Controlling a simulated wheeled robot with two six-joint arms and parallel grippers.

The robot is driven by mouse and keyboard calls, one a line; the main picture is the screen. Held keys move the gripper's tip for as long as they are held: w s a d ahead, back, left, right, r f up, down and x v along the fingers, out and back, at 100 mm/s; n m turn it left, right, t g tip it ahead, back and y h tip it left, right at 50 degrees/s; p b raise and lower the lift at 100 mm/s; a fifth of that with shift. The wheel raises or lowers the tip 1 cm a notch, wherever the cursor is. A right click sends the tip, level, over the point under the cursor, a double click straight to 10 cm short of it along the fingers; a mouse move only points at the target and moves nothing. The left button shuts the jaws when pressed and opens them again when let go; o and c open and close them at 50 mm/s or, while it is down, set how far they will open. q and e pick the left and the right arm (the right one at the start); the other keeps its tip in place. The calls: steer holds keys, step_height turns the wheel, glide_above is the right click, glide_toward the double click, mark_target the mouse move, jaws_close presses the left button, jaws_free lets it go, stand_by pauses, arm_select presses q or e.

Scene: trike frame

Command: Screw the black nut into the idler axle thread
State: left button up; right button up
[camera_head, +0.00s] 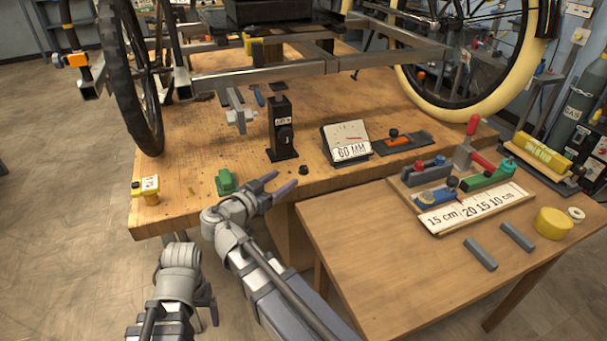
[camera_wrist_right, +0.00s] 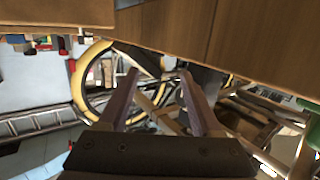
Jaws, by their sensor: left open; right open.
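A small black nut (camera_head: 303,170) lies on the wooden workbench near its front edge, right of the black stand. A grey metal bracket with a light block (camera_head: 239,115) hangs below the trike frame (camera_head: 265,82); it may carry the idler axle, but the thread is too small to make out. My right gripper (camera_head: 281,184) is open and empty at the bench's front edge, left of and nearer than the nut. Its two spread fingers also show in the right wrist view (camera_wrist_right: 160,80), with nothing between them. My left gripper (camera_head: 208,308) is open, low in front of the bench.
A green object (camera_head: 225,182) lies beside my right gripper. A black stand (camera_head: 282,130) and a 60 MM gauge (camera_head: 346,141) stand behind the nut. A yellow-labelled item (camera_head: 147,190) is at the bench's left corner. A lower side table (camera_head: 400,270) stands at right.

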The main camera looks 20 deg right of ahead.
mark_target(301, 170)
steer(key=shift+s+b+x, duration=0.15)
steer(key=shift+b+x, duration=0.2)
steer(key=shift+x, duration=1.6)
steer(key=shift+s+b+x, duration=0.1)
steer(key=shift+b+x, duration=0.25)
steer(key=shift+x, duration=1.55)
steer(key=shift+d+f, duration=0.15)
steer(key=shift+f, duration=0.05)
steer(key=shift+c, duration=0.2)
jaws_close()
